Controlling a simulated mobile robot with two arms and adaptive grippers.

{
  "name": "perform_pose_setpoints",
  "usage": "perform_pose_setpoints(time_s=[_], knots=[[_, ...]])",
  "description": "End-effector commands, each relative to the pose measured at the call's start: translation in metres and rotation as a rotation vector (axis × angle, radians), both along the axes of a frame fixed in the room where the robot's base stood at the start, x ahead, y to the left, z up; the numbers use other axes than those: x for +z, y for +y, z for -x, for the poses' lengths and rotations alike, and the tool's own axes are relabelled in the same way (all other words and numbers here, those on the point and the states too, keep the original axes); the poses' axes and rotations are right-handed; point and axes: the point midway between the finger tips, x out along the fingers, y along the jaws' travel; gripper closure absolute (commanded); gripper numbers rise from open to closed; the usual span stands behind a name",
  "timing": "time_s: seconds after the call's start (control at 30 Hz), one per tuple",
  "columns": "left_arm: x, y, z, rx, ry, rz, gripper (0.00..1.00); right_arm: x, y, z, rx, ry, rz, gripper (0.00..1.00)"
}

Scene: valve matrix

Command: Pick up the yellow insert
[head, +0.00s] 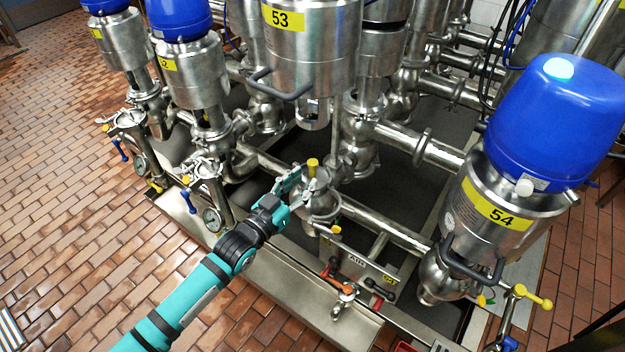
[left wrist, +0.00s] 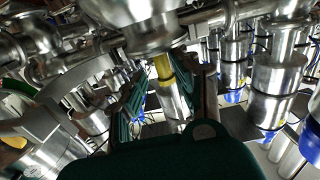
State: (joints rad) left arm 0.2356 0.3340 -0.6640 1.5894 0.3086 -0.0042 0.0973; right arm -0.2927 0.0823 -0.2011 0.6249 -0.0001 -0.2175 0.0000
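The yellow insert (head: 313,168) is a short yellow cylinder standing up from a steel fitting (head: 318,205) in the middle of the head view. It also shows in the left wrist view (left wrist: 163,67), below a round steel part. My left gripper (head: 294,183) is just left of the insert in the head view. In the left wrist view its two green fingers (left wrist: 168,98) are apart, with the insert showing in the gap between their tips. I see no clear contact, and the insert's lower part is hard to make out. My right gripper is not in view.
Steel valves stand close around, including valve 53 (head: 310,50) just above the gripper and blue-topped valve 54 (head: 508,190) at right. Steel pipes (head: 385,228) run behind the insert. The brick floor (head: 60,230) at left is open.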

Motion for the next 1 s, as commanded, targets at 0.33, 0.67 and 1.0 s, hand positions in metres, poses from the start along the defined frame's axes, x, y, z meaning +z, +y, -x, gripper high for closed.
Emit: perform_pose_setpoints(time_s=[0.33,0.67,1.0], knots=[[0.000,-0.025,-0.039,0.000,0.000,0.000,0.69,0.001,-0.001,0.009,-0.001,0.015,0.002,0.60],[0.000,-0.027,-0.042,0.000,0.000,0.000,0.73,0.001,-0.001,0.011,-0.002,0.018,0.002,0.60],[0.000,-0.027,-0.042,0.000,0.001,-0.001,1.00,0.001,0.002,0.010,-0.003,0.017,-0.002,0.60]])
